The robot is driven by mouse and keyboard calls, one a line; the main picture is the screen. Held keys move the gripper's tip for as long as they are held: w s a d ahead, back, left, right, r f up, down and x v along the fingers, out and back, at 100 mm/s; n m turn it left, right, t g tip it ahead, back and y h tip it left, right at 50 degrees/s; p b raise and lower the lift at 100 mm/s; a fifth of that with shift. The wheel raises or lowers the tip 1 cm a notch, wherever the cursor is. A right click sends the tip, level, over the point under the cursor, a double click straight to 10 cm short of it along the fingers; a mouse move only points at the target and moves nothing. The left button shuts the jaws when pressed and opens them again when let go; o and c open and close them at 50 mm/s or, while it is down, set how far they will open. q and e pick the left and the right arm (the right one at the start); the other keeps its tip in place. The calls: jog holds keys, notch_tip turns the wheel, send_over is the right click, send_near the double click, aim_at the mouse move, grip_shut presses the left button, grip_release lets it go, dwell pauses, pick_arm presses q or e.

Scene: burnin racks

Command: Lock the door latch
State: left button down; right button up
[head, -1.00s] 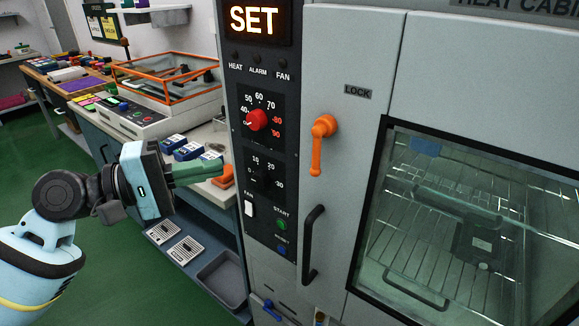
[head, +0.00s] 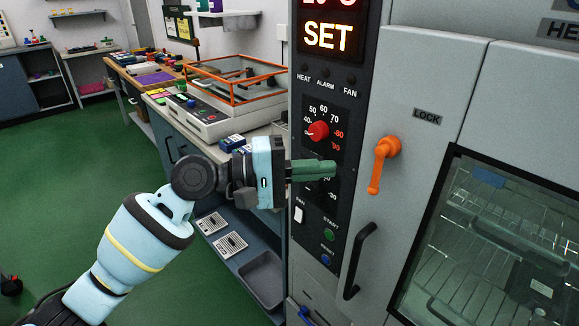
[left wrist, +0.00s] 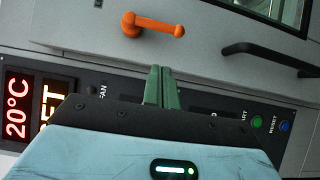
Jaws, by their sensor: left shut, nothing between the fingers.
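The orange door latch (head: 384,164) is on the grey cabinet door below the LOCK label (head: 427,117). Its lever hangs down, slightly tilted, from its pivot. In the left wrist view the latch (left wrist: 153,25) lies ahead of the fingertips with a gap between. My left gripper (head: 333,168) is shut and empty, its green fingers pointing right, in front of the control panel and to the left of the latch. The shut fingers also show in the left wrist view (left wrist: 162,70). My right gripper is not in view.
The control panel (head: 318,230) has a red knob (head: 318,131) and buttons close to my left fingers. A black door handle (head: 359,260) is below the latch. The glass window (head: 480,250) is at right. A bench with an orange-framed device (head: 235,80) stands behind my arm.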

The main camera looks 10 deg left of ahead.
pick_arm(q)
jog(key=d, duration=0.2)
jog(key=s+d+p, duration=0.1)
jog(key=d, duration=0.2)
jog(key=shift+s, duration=0.1)
